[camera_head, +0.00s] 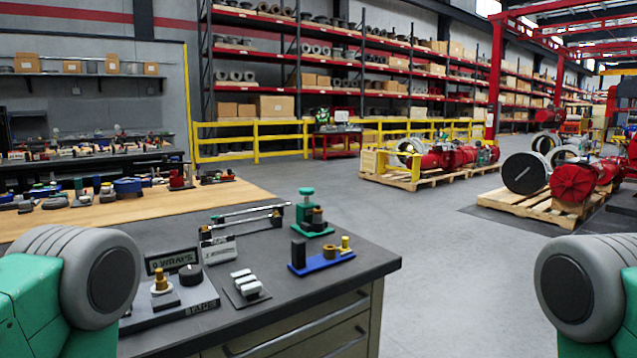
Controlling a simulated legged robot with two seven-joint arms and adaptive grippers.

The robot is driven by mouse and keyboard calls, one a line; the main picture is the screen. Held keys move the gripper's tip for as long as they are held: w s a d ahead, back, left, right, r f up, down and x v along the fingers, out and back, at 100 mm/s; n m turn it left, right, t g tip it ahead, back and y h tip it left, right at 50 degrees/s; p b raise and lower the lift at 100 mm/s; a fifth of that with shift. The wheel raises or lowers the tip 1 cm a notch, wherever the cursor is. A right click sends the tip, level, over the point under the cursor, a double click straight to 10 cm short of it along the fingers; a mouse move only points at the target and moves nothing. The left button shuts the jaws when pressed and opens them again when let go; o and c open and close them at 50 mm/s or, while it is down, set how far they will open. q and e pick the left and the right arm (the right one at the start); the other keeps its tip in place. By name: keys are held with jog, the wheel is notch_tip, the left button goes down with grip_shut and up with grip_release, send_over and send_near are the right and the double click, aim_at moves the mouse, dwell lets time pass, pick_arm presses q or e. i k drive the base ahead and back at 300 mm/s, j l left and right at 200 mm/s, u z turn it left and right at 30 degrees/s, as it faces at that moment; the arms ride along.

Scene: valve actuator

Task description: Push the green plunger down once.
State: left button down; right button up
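The green plunger (306,196) stands upright on the dark workbench, near its back right part. It has a flat green cap on top and a green base (314,232), with a small brownish cylinder (318,217) beside its stem. Parts of my two arms show at the lower left and lower right picture edges, both apart from the plunger. Neither of my grippers is in view, so I cannot see their fingers. Nothing touches the plunger.
In front of the plunger is a blue base (322,263) with a black block and brass pieces. A grey panel with a brass knob (160,282), a small grey block set (246,287) and a rail fixture (243,218) stand to its left. The bench's right edge is close.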

aim_at(307, 192)
jog(key=i+l+u, duration=0.1)
jog(key=i+l, duration=0.4)
jog(key=i+l+u, duration=0.1)
jog(key=i+l, duration=0.4)
jog(key=l, duration=0.25)
